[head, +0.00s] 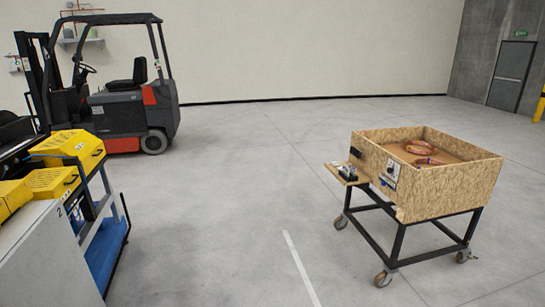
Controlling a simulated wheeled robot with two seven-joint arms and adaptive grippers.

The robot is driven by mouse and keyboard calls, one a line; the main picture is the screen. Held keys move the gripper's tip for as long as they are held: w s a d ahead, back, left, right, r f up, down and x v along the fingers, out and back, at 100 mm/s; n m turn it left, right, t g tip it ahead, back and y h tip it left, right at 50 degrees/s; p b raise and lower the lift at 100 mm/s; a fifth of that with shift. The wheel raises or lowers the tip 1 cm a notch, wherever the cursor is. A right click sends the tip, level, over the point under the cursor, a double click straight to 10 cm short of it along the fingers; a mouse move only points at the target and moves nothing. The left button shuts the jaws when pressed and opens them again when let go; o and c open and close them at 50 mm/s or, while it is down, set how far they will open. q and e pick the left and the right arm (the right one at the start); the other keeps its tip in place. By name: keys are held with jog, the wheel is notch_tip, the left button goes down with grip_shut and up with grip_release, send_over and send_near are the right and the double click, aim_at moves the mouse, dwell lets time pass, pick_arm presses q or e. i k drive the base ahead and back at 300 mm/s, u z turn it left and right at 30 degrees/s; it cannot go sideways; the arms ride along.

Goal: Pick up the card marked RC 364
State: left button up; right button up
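No card that I can read as RC 364 shows in the head view. A small white card-like panel (393,169) is on the near-left side of a wooden chipboard box (455,189). Its markings are too small to read. Small items (347,170), too small to make out, sit on a little wooden shelf (334,169) at the box's left corner. Copper-coloured tube coils (418,148) lie inside the box. Neither of my grippers is in view.
The box stands on a black wheeled frame (398,246). A forklift (122,95) is at the back left. Yellow cases (70,147) and a grey cabinet (45,250) with a blue-sided rack (113,256) are at the left. The concrete floor (235,180) between is clear.

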aim_at(345, 169)
jog(key=i, duration=2.75)
jog(key=z, duration=1.2)
